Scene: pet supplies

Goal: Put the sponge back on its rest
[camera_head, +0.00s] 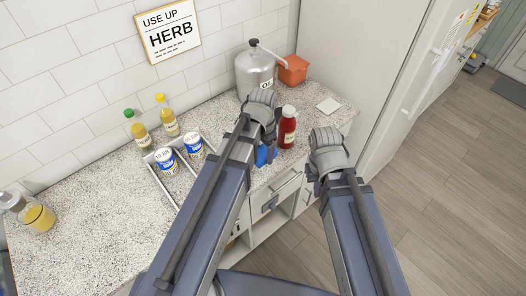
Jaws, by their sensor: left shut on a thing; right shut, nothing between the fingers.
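A blue sponge (264,156) shows just below my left gripper (268,138), near the counter's front edge. My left gripper is shut on it; my wrist and arm hide part of both. A flat pale square (328,105), which looks like the sponge's rest, lies on the counter at the right, with nothing on it. It is to the right of and behind my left gripper. My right gripper (319,184) is shut and empty, in front of the counter's right end; its fingertips are mostly hidden by the wrist.
A red bottle (287,128) stands between my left gripper and the pale square. A steel dispenser (260,72) and orange container (293,70) stand behind. A tray (157,181) holds cans (167,161); oil bottles (139,130) stand behind it. A jar (37,216) is far left.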

